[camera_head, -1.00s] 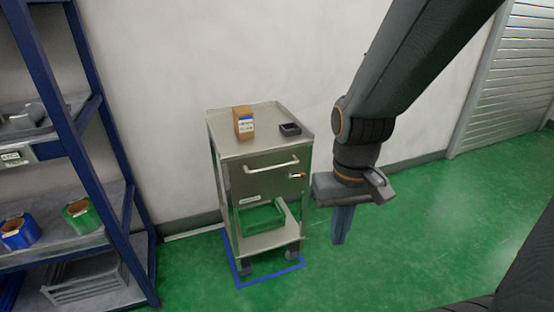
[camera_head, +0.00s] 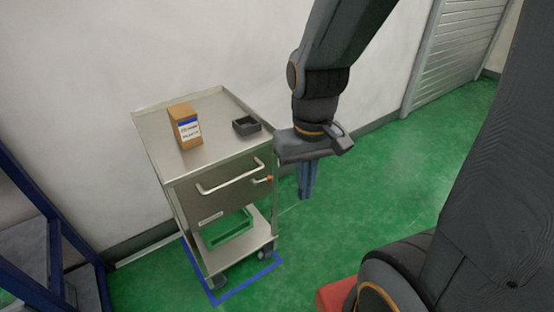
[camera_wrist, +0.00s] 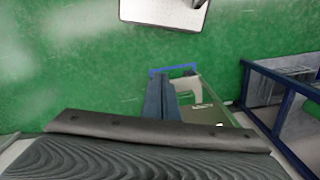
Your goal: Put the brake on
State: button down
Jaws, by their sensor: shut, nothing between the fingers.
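A steel cart (camera_head: 200,166) stands against the wall, inside a blue floor outline. In the wrist view, my gripper (camera_wrist: 162,92) partly covers the cart (camera_wrist: 210,108).
A brown box (camera_head: 186,127) and a dark tray (camera_head: 246,126) sit on the cart top. A blue-framed rack (camera_head: 30,245) stands at the left. Green floor is free to the right.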

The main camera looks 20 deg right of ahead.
jog(key=w+d+f+n+y+b, duration=0.1)
jog(key=w+d+f+b, duration=0.1)
jog(key=w, duration=1)
jog(key=w+d+f+n+t+y+b, duration=0.1)
jog(key=w+d+f+n+y+b, duration=0.1)
jog(key=w, duration=1)
jog(key=shift+w+f, duration=0.25)
jog(key=shift+f, duration=0.05)
send_near(263, 180)
jog(key=f, duration=0.3)
jog(key=w+d+f, duration=0.1)
jog(key=f, duration=0.1)
jog(key=shift+w+f, duration=0.1)
jog(key=shift+f, duration=0.15)
